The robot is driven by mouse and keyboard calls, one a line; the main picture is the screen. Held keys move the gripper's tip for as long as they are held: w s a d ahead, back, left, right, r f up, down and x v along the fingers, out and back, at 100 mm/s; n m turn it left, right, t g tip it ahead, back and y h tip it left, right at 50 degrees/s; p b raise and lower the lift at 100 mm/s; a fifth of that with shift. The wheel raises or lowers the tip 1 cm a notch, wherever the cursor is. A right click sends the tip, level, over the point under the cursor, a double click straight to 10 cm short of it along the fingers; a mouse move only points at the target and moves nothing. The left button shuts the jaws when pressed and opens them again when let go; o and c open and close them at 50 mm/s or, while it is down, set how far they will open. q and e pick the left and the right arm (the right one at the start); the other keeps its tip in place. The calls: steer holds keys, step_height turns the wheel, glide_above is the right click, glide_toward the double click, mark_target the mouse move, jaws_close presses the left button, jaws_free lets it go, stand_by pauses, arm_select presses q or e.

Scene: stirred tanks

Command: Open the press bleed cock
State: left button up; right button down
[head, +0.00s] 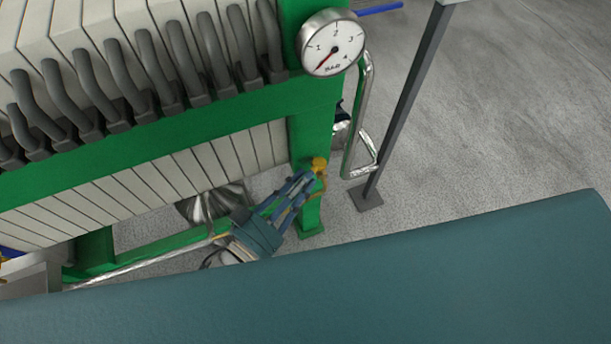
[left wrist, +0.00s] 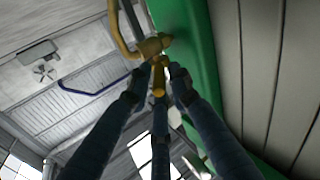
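The press bleed cock (head: 319,164) is a small yellow brass fitting on the green press frame post, right of centre in the head view. In the left wrist view, its body (left wrist: 152,46) sits against the green post, and its yellow handle (left wrist: 158,80) points toward the camera. My left gripper (head: 308,182) reaches up to the cock from the lower left. In the left wrist view, its blue-grey fingertips (left wrist: 160,76) are drawn in closely around the handle, one on each side and one below. The fingers partly hide the handle. My right gripper is in neither view.
A round pressure gauge (head: 331,43) sits on the post above the cock, its needle pointing lower left. A bent metal pipe (head: 359,125) and a grey support leg (head: 405,100) stand to the right. Pale press plates (head: 140,186) and a green rail (head: 150,142) lie left.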

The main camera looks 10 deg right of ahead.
arm_select(q)
steer(key=v, duration=1)
steer(key=shift+s+a, duration=0.2)
steer(key=shift+a, duration=0.05)
steer(key=shift+c, duration=0.3)
